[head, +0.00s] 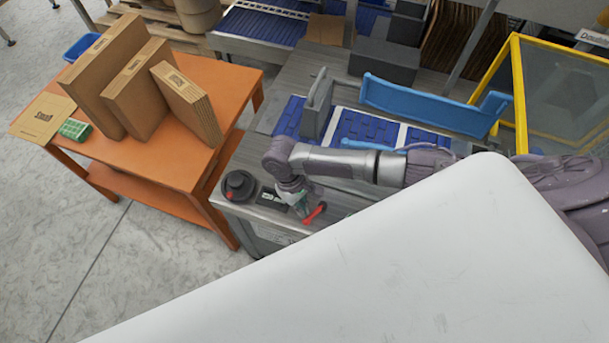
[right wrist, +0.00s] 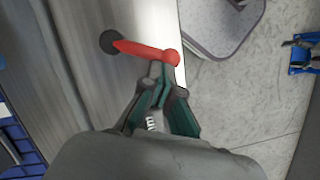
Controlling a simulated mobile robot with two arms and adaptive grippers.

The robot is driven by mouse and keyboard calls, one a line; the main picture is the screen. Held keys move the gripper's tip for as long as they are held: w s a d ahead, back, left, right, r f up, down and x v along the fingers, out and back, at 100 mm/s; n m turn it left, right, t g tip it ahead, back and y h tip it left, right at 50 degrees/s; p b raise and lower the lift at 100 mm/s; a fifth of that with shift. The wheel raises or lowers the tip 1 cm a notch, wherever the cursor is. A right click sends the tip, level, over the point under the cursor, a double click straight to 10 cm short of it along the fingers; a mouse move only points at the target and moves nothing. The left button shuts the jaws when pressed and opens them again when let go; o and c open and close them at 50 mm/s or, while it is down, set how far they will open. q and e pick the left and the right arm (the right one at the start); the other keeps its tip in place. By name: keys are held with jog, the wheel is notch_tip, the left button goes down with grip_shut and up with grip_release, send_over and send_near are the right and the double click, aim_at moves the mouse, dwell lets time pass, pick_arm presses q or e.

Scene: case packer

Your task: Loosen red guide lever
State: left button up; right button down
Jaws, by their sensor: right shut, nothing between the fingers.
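The red guide lever (head: 316,213) is on the grey machine top near its front edge. In the right wrist view the lever (right wrist: 146,50) runs from a dark round pivot (right wrist: 110,41) to a rounded red knob at its right end. My right gripper (head: 303,207) reaches down beside the lever. In the right wrist view its fingers (right wrist: 157,72) are shut with nothing between them, and the tips are right by the knob end; I cannot tell whether they touch it. My left gripper is not in view.
A black round knob (head: 238,186) and a dark panel (head: 272,199) sit left of the lever. Blue guide rails (head: 425,107) and a blue conveyor belt (head: 365,128) lie behind my right arm. An orange table (head: 180,155) with flat cartons (head: 140,88) stands at the left.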

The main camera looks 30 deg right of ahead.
jog(key=shift+s+r+n+p, duration=0.1)
jog(key=shift+s+n+p, duration=0.15)
jog(key=shift+n+p, duration=0.25)
jog(key=shift+s+n+h+p, duration=0.3)
jog(key=shift+s+n+p, duration=0.05)
jog(key=shift+n, duration=0.45)
jog(key=shift+w, duration=0.1)
